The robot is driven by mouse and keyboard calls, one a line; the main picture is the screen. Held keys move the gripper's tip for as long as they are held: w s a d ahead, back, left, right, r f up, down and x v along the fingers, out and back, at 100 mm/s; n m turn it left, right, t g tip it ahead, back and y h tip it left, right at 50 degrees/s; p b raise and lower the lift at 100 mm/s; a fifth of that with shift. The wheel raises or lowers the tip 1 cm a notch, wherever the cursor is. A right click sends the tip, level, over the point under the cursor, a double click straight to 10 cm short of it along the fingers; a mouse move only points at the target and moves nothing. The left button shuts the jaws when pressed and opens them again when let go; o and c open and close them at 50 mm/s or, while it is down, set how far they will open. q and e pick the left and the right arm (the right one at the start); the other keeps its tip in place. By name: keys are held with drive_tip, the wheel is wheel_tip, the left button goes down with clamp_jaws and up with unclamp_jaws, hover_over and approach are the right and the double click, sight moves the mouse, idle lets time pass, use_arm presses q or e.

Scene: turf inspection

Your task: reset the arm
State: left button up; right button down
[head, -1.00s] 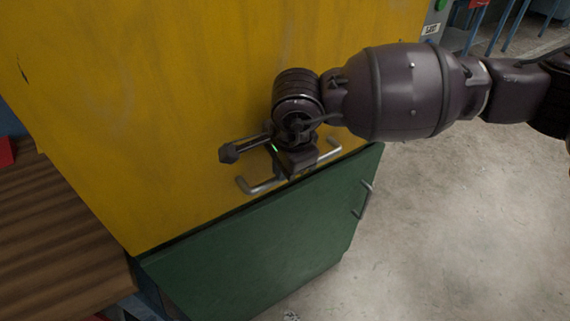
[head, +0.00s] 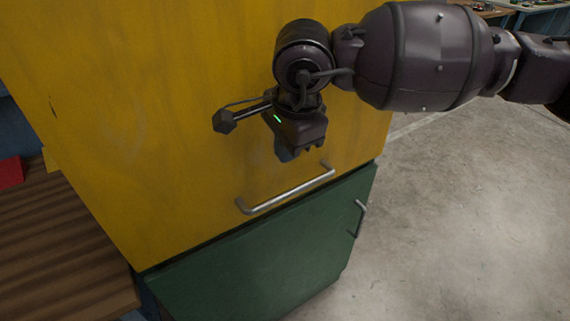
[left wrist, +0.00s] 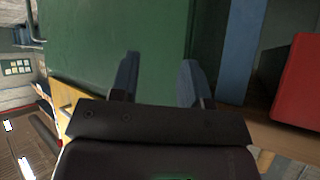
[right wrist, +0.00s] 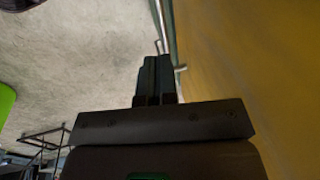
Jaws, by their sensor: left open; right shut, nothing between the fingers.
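My right gripper (head: 288,153) is in front of the yellow cabinet panel (head: 170,110) in the head view, a little above the long silver handle (head: 290,190) and apart from it. In the right wrist view its fingers (right wrist: 158,75) are together and hold nothing; the yellow panel fills the right side and a handle shows past the fingertips. My left gripper (left wrist: 160,75) is seen only in the left wrist view. Its two fingers are spread and empty, with a green surface (left wrist: 110,35) beyond them.
Below the yellow panel is a green cabinet door (head: 270,245) with its own silver handle (head: 360,218). A brown wooden surface (head: 65,240) with a red object (head: 10,172) lies at the left. Bare concrete floor (head: 460,220) is open at the right.

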drive_tip(key=s+a+f+m+g+y, duration=0.1)
drive_tip(key=s+a+m+g+y, duration=0.8)
drive_tip(key=s+y, duration=0.45)
drive_tip(key=w+d+f+m+t+h, duration=0.1)
drive_tip(key=w+d+f+m+t, duration=0.25)
drive_tip(key=d+m+t, duration=0.6)
drive_tip(key=w+d+f+m+t+h, duration=0.1)
drive_tip(key=w+d+f+m+t, duration=0.35)
drive_tip(key=m, duration=0.95)
drive_tip(key=w+d+f+m+t+h, duration=0.15)
drive_tip(key=d+f+m+t, duration=0.3)
drive_tip(key=m+t, duration=0.7)
drive_tip(key=s+d+f+m+g+h, duration=0.3)
drive_tip(key=s+d+f+m+h, duration=0.2)
drive_tip(key=s+d+f+m, duration=0.3)
drive_tip(key=s+d+f+m+g+h, duration=0.4)
drive_tip(key=s+d+f+m+h, duration=0.2)
drive_tip(key=d+f, duration=0.5)
drive_tip(key=s+f+m, duration=0.2)
drive_tip(key=s+f, duration=0.1)
drive_tip(key=shift+s+d+p, duration=0.2)
drive_tip(key=shift+d+p, duration=0.2)
